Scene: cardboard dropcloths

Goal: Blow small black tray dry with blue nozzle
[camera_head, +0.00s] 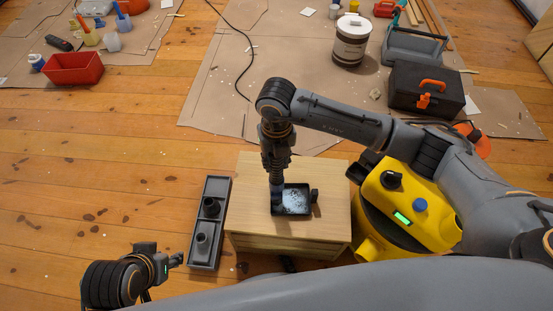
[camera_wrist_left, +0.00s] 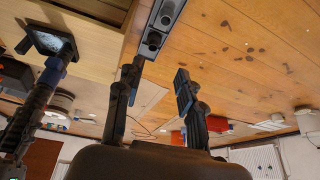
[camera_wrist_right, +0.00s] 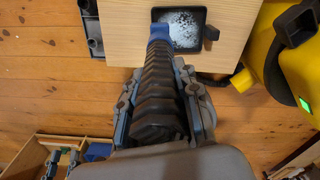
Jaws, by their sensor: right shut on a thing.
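The small black tray (camera_head: 293,200) lies on a light wooden box, with white foamy or wet patches on its inside. It also shows in the right wrist view (camera_wrist_right: 207,41) and the left wrist view (camera_wrist_left: 38,42). My right gripper (camera_head: 274,160) is shut on a dark ribbed hose that ends in the blue nozzle (camera_wrist_right: 160,32). The nozzle points down at the tray's left side; whether it touches the tray I cannot tell. The nozzle also shows in the left wrist view (camera_wrist_left: 68,50). My left gripper (camera_wrist_left: 157,88) is open and empty, low at the left, away from the tray.
The wooden box (camera_head: 250,218) stands on the plank floor. A long grey holder (camera_head: 219,187) with dark round fittings is left of it. A yellow machine (camera_head: 410,215) stands close on the right. A black toolbox (camera_head: 427,90) and white-lidded bucket (camera_head: 351,45) are behind.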

